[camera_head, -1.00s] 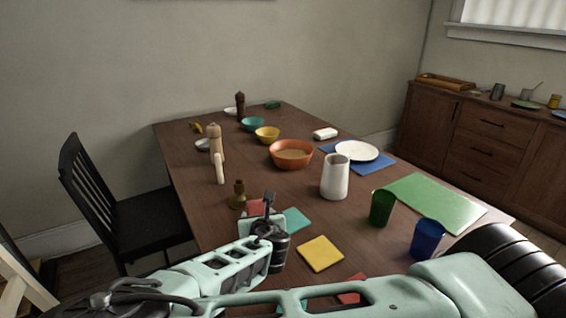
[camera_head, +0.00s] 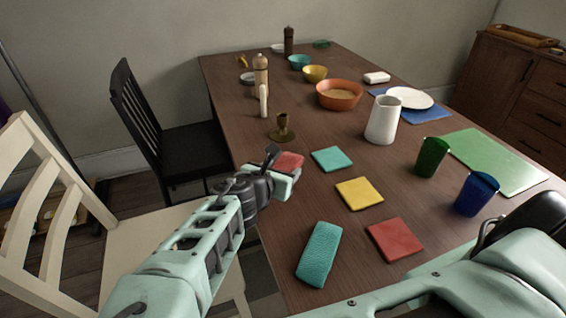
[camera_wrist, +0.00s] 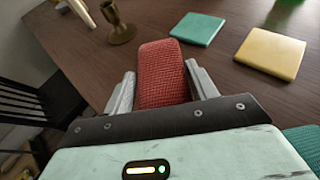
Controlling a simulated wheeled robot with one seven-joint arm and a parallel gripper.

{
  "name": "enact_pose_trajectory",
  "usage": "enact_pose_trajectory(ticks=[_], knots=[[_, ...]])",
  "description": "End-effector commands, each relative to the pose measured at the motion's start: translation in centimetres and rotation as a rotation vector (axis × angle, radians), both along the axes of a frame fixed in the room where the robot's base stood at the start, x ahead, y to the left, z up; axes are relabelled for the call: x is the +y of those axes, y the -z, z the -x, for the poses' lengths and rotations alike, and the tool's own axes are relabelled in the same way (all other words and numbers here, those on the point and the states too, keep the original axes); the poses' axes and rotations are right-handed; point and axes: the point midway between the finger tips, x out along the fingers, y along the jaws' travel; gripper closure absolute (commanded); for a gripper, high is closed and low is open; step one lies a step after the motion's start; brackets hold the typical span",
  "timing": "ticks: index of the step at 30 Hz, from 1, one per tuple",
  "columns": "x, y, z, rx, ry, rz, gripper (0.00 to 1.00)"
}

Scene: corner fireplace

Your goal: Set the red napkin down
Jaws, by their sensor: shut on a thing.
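The red napkin (camera_wrist: 162,72) is a folded, textured cloth. It lies between the two fingers of my gripper (camera_wrist: 163,84) in the wrist view, with its far end sticking out past them. In the head view the napkin (camera_head: 289,161) shows at the tip of my gripper (camera_head: 284,176), by the left edge of the wooden table (camera_head: 300,204). My gripper is shut on it. I cannot tell whether the napkin touches the tabletop. Its near end is hidden by the gripper.
A brass candlestick (camera_head: 282,130) stands just beyond the napkin. Teal (camera_head: 331,159), yellow (camera_head: 359,194) and red (camera_head: 395,240) squares lie to the right. A teal folded napkin (camera_head: 319,254) lies nearer. A white chair (camera_head: 150,240) and black chair (camera_head: 185,150) stand left.

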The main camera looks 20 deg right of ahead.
Motion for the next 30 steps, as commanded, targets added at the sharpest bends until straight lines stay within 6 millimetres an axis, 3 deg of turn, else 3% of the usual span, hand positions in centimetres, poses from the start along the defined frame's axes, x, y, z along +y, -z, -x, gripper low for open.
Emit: enact_pose_trajectory(ticks=[12,18,19,21,30], knots=[[0.0,4.4,-0.1,0.0,-0.001,0.001,0.64],[0.0,4.7,0.0,0.001,0.0,-0.002,0.64],[0.0,4.7,0.0,0.001,0.0,-0.001,0.4],[0.0,4.7,0.0,0.001,0.0,-0.001,0.21],[0.0,4.6,0.0,0.0,-0.001,-0.002,0.21]])
